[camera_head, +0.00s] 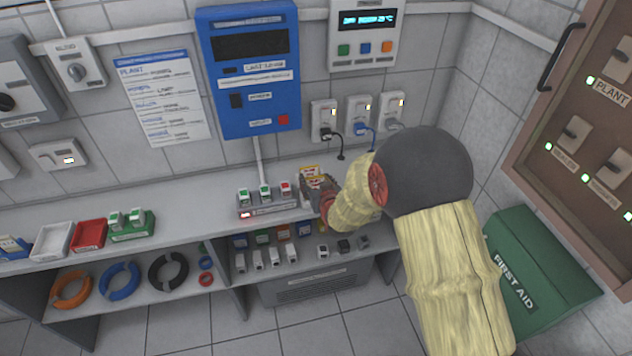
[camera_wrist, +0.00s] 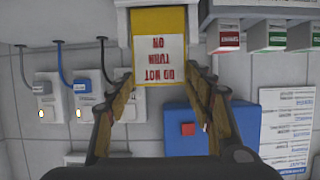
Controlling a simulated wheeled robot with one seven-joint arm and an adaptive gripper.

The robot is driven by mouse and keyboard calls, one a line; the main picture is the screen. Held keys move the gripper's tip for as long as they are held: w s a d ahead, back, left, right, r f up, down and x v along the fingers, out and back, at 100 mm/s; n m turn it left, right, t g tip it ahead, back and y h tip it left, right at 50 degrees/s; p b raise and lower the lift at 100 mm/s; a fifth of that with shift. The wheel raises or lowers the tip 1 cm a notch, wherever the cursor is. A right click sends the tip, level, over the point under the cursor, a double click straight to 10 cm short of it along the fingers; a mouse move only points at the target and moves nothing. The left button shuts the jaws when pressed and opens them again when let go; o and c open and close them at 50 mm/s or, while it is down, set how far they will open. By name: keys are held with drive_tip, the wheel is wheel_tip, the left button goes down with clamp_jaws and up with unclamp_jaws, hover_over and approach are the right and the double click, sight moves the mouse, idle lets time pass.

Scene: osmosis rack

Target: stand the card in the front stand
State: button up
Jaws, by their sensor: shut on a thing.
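The card (camera_wrist: 160,46) is yellow and white with red "DO NOT TURN ON" lettering, upside down in the wrist view. My gripper (camera_wrist: 161,80) is shut on the card, with a finger at each side edge. In the wrist view a pale block (camera_wrist: 123,20) lies at the card's yellow end. It may be the stand; I cannot tell whether the card sits in it.
A grey button box (camera_head: 266,206) with green and red buttons stands close left of my gripper. A blue wall panel (camera_head: 250,70) and sockets with plugged cables (camera_head: 358,112) are behind. A green first aid box (camera_head: 535,270) is at right. The counter (camera_head: 190,210) has free room at left.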

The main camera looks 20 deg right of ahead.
drive_tip(key=shift+f+b, duration=0.4)
drive_tip(key=shift+f+b, duration=0.3)
drive_tip(key=o, duration=1.1)
drive_tip(key=shift+r, duration=0.15)
